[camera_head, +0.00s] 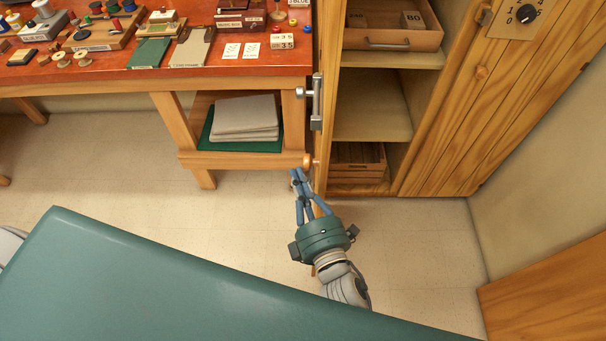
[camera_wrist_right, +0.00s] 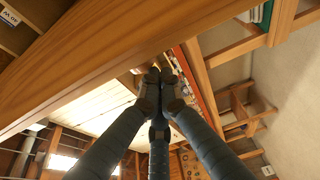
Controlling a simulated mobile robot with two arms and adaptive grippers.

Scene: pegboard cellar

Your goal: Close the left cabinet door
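The left cabinet door (camera_head: 327,60) stands open and shows nearly edge-on in the head view. A round wooden knob (camera_head: 308,160) sits low on its left side. The wooden plank crossing the right wrist view (camera_wrist_right: 110,50) looks like this door. My right gripper (camera_head: 297,174) is just below and left of the knob. Its blue fingers converge, and in the right wrist view its fingertips (camera_wrist_right: 160,78) meet with nothing visible held between them. They are close to the knob; whether they touch it I cannot tell. My left gripper is not in view.
The cabinet's open half has shelves (camera_head: 372,105), a drawer (camera_head: 395,38) and a low crate (camera_head: 357,158). A red-topped workbench (camera_head: 215,70) stands at left. Tiled floor (camera_head: 420,240) is clear before the cabinet.

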